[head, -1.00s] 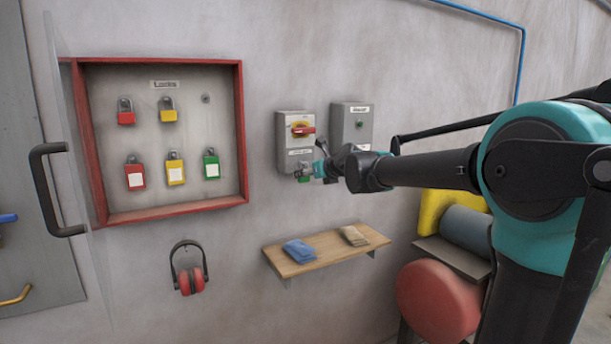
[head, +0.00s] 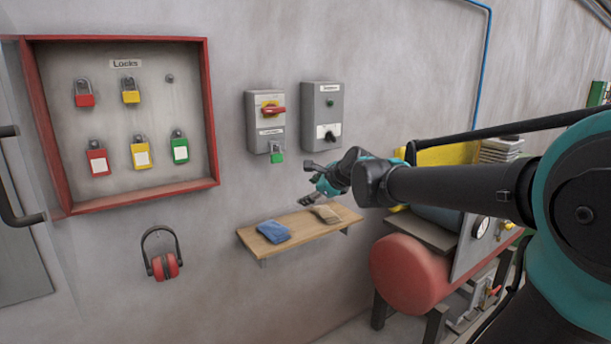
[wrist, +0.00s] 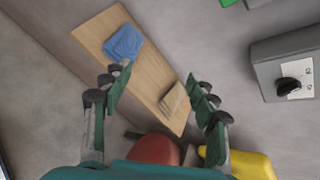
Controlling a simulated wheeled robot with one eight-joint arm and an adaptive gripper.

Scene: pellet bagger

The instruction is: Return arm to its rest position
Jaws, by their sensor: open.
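My gripper (head: 322,182) is open and empty in the head view, in the air in front of the wall and above the small wooden shelf. Its two spread fingers (wrist: 155,95) show in the wrist view with nothing between them but the shelf beyond. My arm reaches in from the right of the head view.
The wooden shelf (head: 289,237) holds a blue cloth (head: 272,232) and a tan cloth (head: 326,214). A second grey box (head: 322,98) with a black knob is close by. A red-framed lock cabinet (head: 213,150) is at left, ear defenders (head: 165,267) below. A red cylinder (head: 408,272) stands at right.

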